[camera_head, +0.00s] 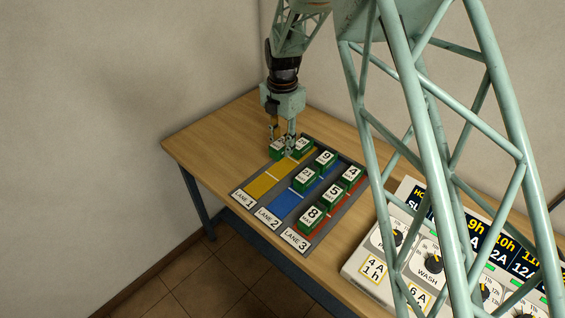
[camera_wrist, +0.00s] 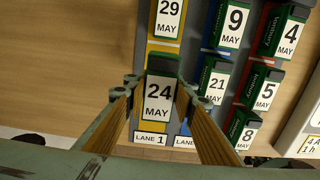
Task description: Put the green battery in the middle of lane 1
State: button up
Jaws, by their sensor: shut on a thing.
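My gripper (camera_head: 283,138) is shut on a green battery with a white "24 MAY" label, seen in the wrist view (camera_wrist: 158,98) between the fingers and in the head view (camera_head: 277,154). In the wrist view it covers part of yellow lane 1 (camera_head: 262,184), between the "29 MAY" battery and the "LANE 1" label (camera_wrist: 150,139). It appears held above the mat; the exact height is unclear. The green "29 MAY" battery (camera_wrist: 167,19) stands at the far end of lane 1, also seen in the head view (camera_head: 303,147).
Blue lane 2 (camera_head: 282,206) holds the "9" battery (camera_wrist: 234,25) at its far end and the "21" battery (camera_wrist: 215,88) in its middle. Lane 3 holds batteries "4" (camera_wrist: 288,34), "5" (camera_wrist: 265,90) and "8" (camera_wrist: 246,132). A charger with dials (camera_head: 425,265) stands right.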

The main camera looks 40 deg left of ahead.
aim_at(282, 141)
jog(key=shift+f, duration=1.95)
jog(key=shift+f, duration=0.1)
jog(key=shift+f, duration=1.75)
jog(key=shift+f, duration=0.15)
jog(key=o, duration=1.2)
jog(key=shift+c, duration=0.2)
notch_tip(282, 141, up, 12)
jog(key=shift+r, duration=0.15)
